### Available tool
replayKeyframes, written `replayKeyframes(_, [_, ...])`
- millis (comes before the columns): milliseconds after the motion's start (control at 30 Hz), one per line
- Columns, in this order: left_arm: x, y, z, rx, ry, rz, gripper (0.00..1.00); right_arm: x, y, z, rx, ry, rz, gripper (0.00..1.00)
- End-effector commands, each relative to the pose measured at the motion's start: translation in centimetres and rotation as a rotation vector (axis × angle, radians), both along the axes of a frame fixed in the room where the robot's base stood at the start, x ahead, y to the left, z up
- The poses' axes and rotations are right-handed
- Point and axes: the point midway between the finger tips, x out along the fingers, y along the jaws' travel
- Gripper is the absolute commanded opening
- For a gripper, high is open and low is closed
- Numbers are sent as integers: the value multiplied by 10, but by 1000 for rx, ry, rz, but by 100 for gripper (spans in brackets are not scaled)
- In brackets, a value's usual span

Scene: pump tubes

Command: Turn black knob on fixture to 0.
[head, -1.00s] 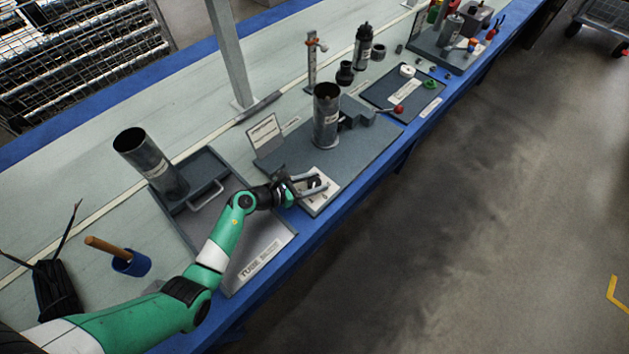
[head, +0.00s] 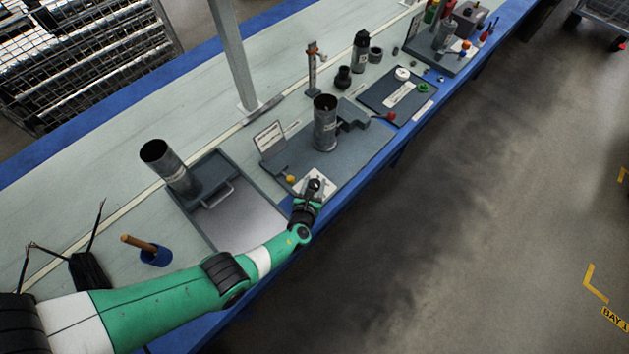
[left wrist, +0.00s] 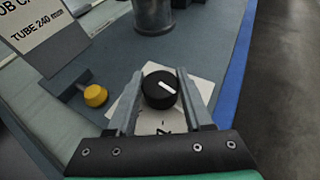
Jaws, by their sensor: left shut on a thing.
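The black knob (left wrist: 158,90) sits on a white plate (left wrist: 203,90) of the fixture, with a white pointer line on its top. In the left wrist view the line slants toward the lower right. My left gripper (left wrist: 157,92) is shut on the knob, one finger on each side. In the head view the left gripper (head: 314,188) is over the white plate (head: 324,176) at the fixture's front corner, and the knob is partly hidden by it. The plate's markings are mostly covered by the gripper, so the 0 cannot be read. My right gripper is not in view.
A yellow knob (left wrist: 95,95) is left of the plate. A metal tube (head: 325,124) stands upright on the fixture base (head: 355,160) behind it. A sign (head: 269,139) stands at its left. A grey tray (head: 235,220) lies left; the blue table edge (head: 350,200) runs in front.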

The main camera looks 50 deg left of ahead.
Motion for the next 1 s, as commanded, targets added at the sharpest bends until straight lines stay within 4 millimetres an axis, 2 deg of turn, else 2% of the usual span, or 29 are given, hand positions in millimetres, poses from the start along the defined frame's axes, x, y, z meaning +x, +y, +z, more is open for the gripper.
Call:
replayKeyframes(100, [3,-2,-1,2,-7,82,0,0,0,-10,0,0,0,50])
replayKeyframes(400, [2,0,0,3,-5,222,0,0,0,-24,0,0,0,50])
replayKeyframes(967, [0,1,2,2,-2,261,0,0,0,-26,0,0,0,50])
replayKeyframes(1000, [0,1,2,2,-2,261,55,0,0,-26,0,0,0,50])
